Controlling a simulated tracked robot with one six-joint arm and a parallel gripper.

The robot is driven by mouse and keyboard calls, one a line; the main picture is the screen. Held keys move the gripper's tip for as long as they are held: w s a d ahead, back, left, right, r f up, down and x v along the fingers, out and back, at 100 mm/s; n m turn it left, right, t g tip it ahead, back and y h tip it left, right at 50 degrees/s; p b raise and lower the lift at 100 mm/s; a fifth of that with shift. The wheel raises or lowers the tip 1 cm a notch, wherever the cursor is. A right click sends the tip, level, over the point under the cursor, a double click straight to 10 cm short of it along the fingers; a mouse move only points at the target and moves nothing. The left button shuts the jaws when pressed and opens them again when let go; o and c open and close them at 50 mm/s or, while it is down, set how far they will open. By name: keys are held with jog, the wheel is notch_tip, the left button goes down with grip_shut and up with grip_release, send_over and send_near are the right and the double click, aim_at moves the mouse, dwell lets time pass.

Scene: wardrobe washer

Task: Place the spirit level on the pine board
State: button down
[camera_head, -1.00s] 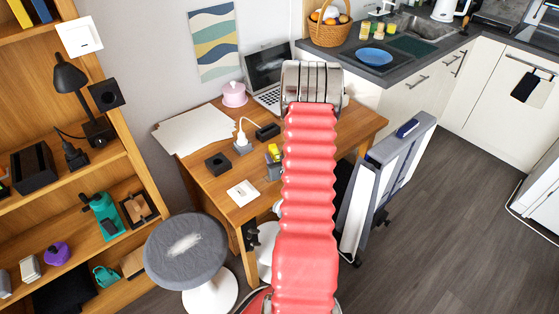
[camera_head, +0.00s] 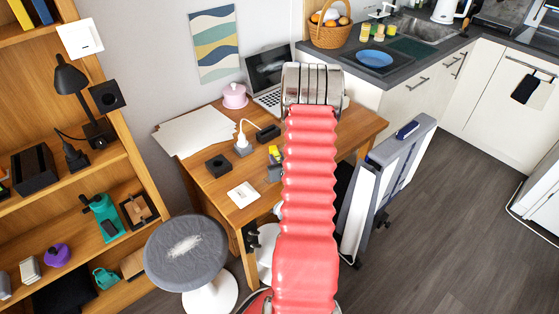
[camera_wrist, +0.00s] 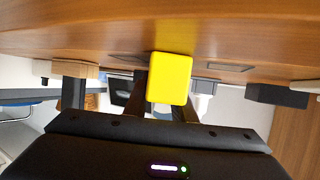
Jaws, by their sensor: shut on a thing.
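My gripper (camera_head: 274,173) is at the right part of the wooden desk, partly hidden behind my red arm. It is shut on a yellow thing (camera_head: 275,153), most likely the spirit level. In the wrist view the yellow end of the spirit level (camera_wrist: 170,78) sticks out between the dark fingers, close to the wooden surface. I cannot tell whether it touches that surface. I cannot pick out the pine board with certainty. A light-brown board (camera_head: 132,263) stands on the lower shelf at left, and a pale wooden piece (camera_wrist: 75,69) shows in the wrist view.
The desk (camera_head: 205,182) bears white sheets (camera_head: 194,130), a black box (camera_head: 218,165), a white plate (camera_head: 243,194), a plugged-in socket (camera_head: 243,147), a pink pot (camera_head: 234,96) and a laptop (camera_head: 268,70). A grey stool (camera_head: 186,255) stands before it, a folded grey-white frame (camera_head: 388,185) at right.

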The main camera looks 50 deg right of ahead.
aim_at(276, 157)
jog(key=shift+r, duration=0.1)
jog(key=shift+r, duration=4.9)
jog(key=shift+w+a+r, duration=0.1)
jog(key=shift+w+a, duration=0.1)
jog(key=w+a+r+n+t+y, duration=0.1)
jog(key=w+a+r, duration=0.1)
jog(key=w+a, duration=0.45)
jog(key=w+a+r+n+y, duration=0.1)
jog(key=w+a+r, duration=0.15)
jog(key=a, duration=0.65)
jog(key=w+a+r+n+t+y, duration=0.1)
jog(key=w+a+r+n+y, duration=0.1)
jog(key=w+a, duration=0.45)
jog(key=a+r+n+y, duration=0.1)
jog(key=a+r+y, duration=0.1)
jog(key=a, duration=1.1)
jog(key=a+r+n+y, duration=0.1)
jog(key=a+r+n, duration=0.1)
jog(key=a, duration=1.2)
jog(key=shift+s+a+y, duration=0.2)
jog(key=shift+y, duration=0.2)
